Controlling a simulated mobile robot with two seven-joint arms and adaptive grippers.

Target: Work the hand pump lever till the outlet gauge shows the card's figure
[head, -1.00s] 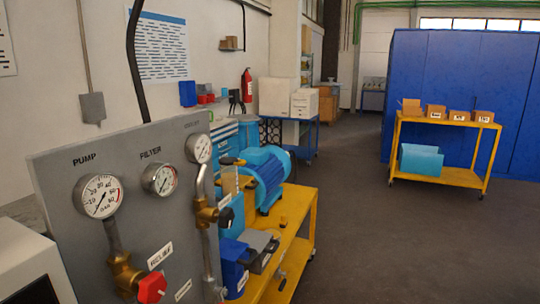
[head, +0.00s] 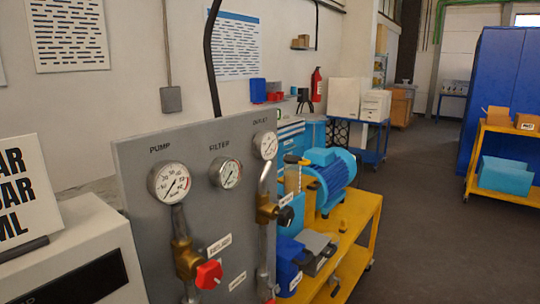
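A grey panel (head: 140,155) carries three round dial gauges marked pump, filter and outlet. The outlet gauge (head: 265,145) is at the panel's far right end; its reading is too small to tell. The pump gauge (head: 169,183) and the filter gauge (head: 226,173) are to its left. A white card (head: 22,190) stands at the left edge, cut off; only the ends of its lines show, with "BAR" and "ML", and no figure. I cannot make out the hand pump lever for certain. Neither of my grippers is in view.
A red knob (head: 208,274) sits on a brass valve low on the panel, and a black knob (head: 286,216) farther right. A blue motor (head: 330,177) stands on a yellow cart (head: 362,212) behind. The floor (head: 430,230) to the right is clear.

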